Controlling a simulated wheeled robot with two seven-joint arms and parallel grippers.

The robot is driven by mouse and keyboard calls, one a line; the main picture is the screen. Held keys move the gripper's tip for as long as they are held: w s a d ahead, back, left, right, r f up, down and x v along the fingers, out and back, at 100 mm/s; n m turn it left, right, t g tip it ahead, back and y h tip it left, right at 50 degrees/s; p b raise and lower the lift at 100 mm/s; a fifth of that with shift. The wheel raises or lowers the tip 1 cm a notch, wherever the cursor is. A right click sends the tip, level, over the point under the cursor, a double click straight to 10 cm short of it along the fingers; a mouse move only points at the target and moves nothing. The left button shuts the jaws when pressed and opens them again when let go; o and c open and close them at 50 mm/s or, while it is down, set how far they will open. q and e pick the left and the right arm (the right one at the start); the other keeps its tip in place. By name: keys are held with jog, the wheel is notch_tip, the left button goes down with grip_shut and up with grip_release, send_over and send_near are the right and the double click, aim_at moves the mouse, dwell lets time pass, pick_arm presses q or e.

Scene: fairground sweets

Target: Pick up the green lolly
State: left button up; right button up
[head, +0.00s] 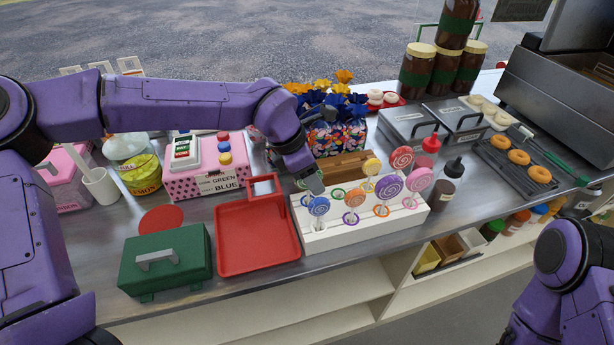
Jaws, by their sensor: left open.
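A white stepped lolly stand (345,236) sits near the counter's front edge. It holds upright lollies: blue (319,206), orange (354,198), yellow (372,166), purple (389,187), pink (418,179) and red (402,157). I cannot make out a green lolly; a green ring (338,193) shows on the stand's left part. My left gripper (314,186) is open, pointing down over the stand's back left corner, just behind the blue lolly. It hides part of the stand there. My right gripper is out of view; only its arm shows at bottom right.
A red tray (257,262) lies left of the stand, beside a green box (166,262).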

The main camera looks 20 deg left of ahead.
pick_arm(q)
jog(key=shift+c, duration=0.3)
jog(key=shift+w, duration=0.1)
grip_shut()
notch_tip(320, 180, up, 10)
jog(key=shift+b, duration=0.35)
